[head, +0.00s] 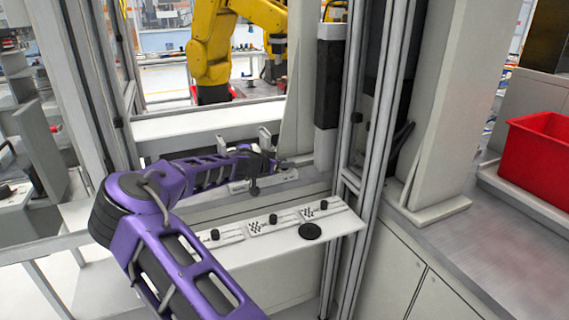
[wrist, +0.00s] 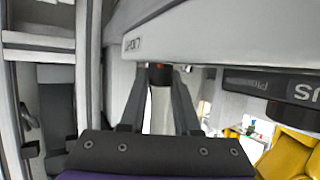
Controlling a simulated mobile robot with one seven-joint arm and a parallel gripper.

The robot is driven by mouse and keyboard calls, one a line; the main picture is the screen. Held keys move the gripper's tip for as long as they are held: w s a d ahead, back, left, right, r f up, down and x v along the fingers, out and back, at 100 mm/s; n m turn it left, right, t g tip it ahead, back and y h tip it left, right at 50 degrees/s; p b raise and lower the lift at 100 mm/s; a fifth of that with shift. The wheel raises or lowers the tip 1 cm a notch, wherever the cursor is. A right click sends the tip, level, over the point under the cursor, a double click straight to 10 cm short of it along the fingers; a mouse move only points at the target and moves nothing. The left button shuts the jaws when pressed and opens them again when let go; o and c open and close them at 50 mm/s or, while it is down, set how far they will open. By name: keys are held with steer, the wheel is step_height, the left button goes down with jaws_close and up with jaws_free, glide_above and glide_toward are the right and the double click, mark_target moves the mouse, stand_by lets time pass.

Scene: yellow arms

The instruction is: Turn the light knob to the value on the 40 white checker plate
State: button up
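Black knobs stand on the shelf at left (head: 215,234), middle (head: 273,218) and right (head: 323,204), near a flat black disc (head: 310,231). Metal posts (head: 362,130) rise right of the shelf. A red bin (head: 540,160) is far right; a yellow robot arm (head: 215,45) is behind.

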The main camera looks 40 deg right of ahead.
jaws_close()
steer(key=shift+n+t, duration=0.3)
steer(key=n+t+y, duration=0.2)
steer(key=n+t, duration=0.1)
steer(key=shift+s+t+b, duration=0.1)
steer(key=shift+t+b, duration=0.2)
steer(key=n+t+y, duration=0.1)
steer(key=n+t+y+p, duration=0.1)
steer(key=n+y, duration=0.1)
steer(key=n+t+y, duration=0.1)
steer(key=n, duration=0.1)
steer(key=shift+d+r+t+p, duration=0.15)
steer(key=shift+r+t+p, duration=0.15)
steer(key=shift+t, duration=0.1)
steer(key=n+y+p, duration=0.2)
steer(key=n+t+y+p, duration=0.1)
steer(key=n+y+p, duration=0.1)
steer(key=y, duration=0.1)
steer(key=shift+n+t, duration=0.3)
steer(key=shift+n, duration=0.1)
steer(key=n+y+p, duration=0.1)
steer(key=y, duration=0.1)
steer(key=n+y+p, duration=0.3)
steer(key=shift+f+n+g+y, duration=0.25)
steer(key=shift+n+g+y, duration=0.05)
steer(key=shift+g+y, duration=0.1)
steer(key=shift+a+f, duration=0.1)
steer(key=shift+a, duration=0.1)
